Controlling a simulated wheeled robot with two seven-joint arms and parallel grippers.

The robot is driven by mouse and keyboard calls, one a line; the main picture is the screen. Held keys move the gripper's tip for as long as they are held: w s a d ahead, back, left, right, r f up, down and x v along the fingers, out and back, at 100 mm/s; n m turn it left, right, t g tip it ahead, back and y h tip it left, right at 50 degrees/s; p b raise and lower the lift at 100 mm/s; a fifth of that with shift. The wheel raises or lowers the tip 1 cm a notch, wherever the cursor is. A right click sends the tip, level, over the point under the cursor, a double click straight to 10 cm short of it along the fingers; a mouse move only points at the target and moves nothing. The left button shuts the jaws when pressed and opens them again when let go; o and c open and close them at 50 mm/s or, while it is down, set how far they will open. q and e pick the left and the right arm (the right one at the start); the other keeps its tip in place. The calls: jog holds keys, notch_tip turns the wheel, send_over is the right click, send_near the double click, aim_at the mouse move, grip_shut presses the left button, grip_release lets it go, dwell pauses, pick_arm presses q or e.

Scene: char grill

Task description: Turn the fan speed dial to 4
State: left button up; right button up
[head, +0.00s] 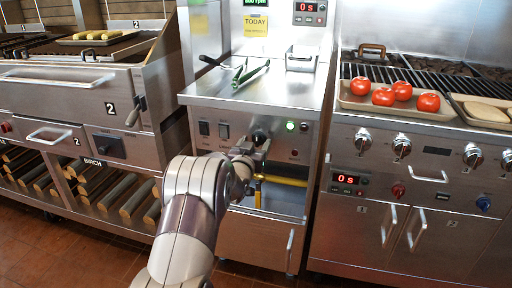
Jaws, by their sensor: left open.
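My left arm comes up from the bottom, and my left gripper (254,150) is at the front panel of the middle steel unit, just below a round black knob (259,136). The gripper is open; the wrist and fingers hide part of the panel, and I cannot tell whether they touch the knob. A dark control plate with a small knob (108,146) is on the left grill's lower front. No dial's fan label or number marks are legible, so I cannot tell which is the fan speed dial or its setting. My right gripper is not in view.
A yellow pipe (285,181) crosses the open bay below. The right grill (420,135) has several silver knobs and a tray of tomatoes (383,97). Logs (97,185) fill the left shelf.

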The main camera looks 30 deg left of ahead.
pick_arm(q)
jog(key=shift+w+a, duration=0.15)
jog(key=shift+w, duration=0.35)
jog(key=c, duration=1)
jog(key=shift+c, duration=0.2)
